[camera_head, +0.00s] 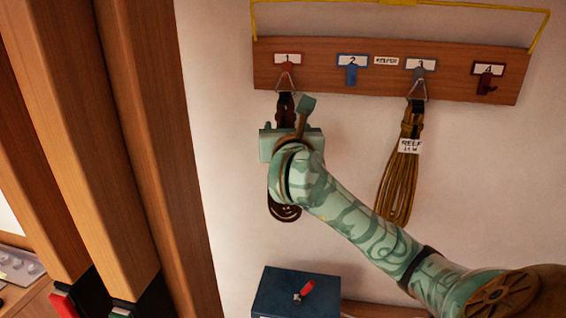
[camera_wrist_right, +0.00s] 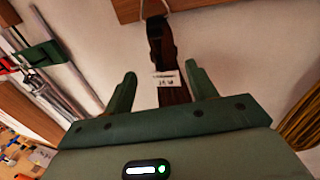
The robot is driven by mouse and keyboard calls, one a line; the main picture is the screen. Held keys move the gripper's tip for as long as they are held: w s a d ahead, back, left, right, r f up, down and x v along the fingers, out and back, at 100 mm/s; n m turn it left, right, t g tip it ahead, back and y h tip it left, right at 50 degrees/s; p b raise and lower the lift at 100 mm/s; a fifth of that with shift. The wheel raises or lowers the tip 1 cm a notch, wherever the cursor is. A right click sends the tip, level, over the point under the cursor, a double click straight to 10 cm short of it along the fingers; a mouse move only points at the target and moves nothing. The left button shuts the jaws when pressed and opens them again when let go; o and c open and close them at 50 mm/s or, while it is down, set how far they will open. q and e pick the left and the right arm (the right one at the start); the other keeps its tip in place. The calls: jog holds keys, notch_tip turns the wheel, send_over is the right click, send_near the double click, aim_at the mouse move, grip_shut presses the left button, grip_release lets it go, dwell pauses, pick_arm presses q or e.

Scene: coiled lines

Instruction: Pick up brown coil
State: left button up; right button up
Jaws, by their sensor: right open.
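The dark brown coil (camera_head: 285,211) hangs from the red hook 1 (camera_head: 287,72) by a metal ring. Its top strap and bottom loops show in the head view; my gripper hides its middle. My right gripper (camera_head: 290,128) is in front of the coil. In the right wrist view, the open fingers (camera_wrist_right: 160,70) stand on either side of the brown coil (camera_wrist_right: 172,95), which carries a white label. The coil appears between them in the picture, and I cannot tell how deep it sits. My left gripper is not in view.
A tan coil (camera_head: 398,190) with a white tag hangs from hook 3 on the wooden board (camera_head: 330,85). Blue hook 2 (camera_head: 351,76) and dark red hook 4 (camera_head: 487,82) are empty. A dark blue box (camera_head: 275,290) stands below. Wooden posts (camera_head: 150,150) rise at the left.

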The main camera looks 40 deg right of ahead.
aim_at(286, 119)
jog(key=x, duration=0.4)
jog(key=shift+w+r+p, duration=0.1)
jog(key=shift+w+p, duration=0.15)
jog(key=shift+p, duration=0.05)
jog(key=shift+w+d+f, duration=0.25)
jog(key=shift+w+d, duration=0.7)
jog(key=shift+d, duration=0.1)
jog(key=shift+w+d+p, duration=0.15)
jog(key=shift+d+p, duration=0.05)
jog(key=shift+p, duration=0.1)
jog(key=p+x, duration=0.2)
jog(key=x, duration=0.2)
jog(key=shift+w+d+r, duration=0.1)
jog(key=shift+d+r, duration=0.05)
jog(key=shift+w+d, duration=0.15)
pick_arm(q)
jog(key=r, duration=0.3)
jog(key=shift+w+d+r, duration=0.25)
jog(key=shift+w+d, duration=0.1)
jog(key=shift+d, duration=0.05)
pick_arm(e)
jog(key=shift+c, duration=0.4)
jog(key=c, duration=1)
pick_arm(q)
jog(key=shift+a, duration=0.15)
pick_arm(e)
grip_shut()
